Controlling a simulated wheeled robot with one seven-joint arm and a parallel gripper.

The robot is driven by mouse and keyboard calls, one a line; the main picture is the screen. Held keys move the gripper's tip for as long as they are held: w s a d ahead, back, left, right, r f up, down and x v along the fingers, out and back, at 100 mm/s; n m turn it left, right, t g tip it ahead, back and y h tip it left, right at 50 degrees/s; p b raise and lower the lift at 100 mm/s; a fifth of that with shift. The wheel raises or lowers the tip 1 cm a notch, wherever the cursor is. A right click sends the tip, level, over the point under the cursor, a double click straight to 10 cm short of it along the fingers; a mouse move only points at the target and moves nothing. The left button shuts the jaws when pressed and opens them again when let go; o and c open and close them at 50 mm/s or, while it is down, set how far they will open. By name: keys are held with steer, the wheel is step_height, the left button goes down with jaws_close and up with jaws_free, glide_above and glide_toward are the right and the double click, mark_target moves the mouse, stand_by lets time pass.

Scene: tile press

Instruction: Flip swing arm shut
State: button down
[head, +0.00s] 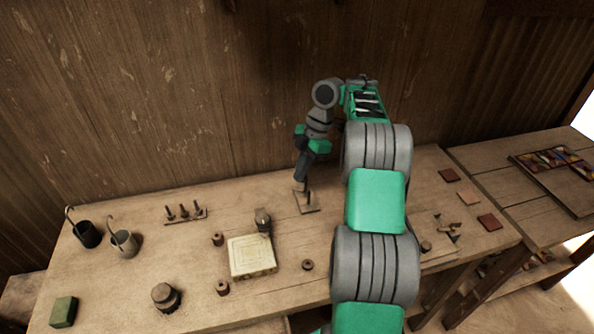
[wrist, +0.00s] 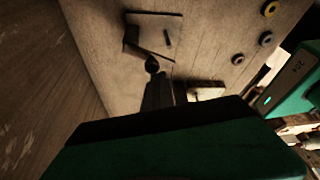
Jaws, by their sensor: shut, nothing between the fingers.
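A small flat plate (head: 308,208) with a short upright peg lies on the bench near the back wall; I take it to be the swing-arm fixture. In the wrist view the plate (wrist: 172,22) shows with the peg (wrist: 167,39) and a dark bar (wrist: 150,53) along one edge, which looks like the swing arm. My gripper (head: 299,188) points down at the plate's back left side, shut and empty. In the wrist view my gripper (wrist: 153,72) ends close to the bar, by a dark round knob. Whether they touch, I cannot tell.
A cream block (head: 252,257) with a dark fitting (head: 263,219) behind it sits mid-bench, with several brown rings around it. A three-peg rack (head: 186,213) and two cups (head: 124,243) stand left. My arm covers the bench to the right of the plate.

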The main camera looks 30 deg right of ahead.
steer(key=shift+s+d, duration=0.1)
steer(key=shift+d, duration=0.05)
stand_by(0.3)
steer(key=shift+w+d+r+p, duration=0.15)
steer(key=shift+w+r+p, duration=0.1)
steer(key=shift+p, duration=0.3)
steer(key=shift+w+d+f+p, duration=0.2)
steer(key=shift+w+p, duration=0.3)
steer(key=shift+p, duration=0.1)
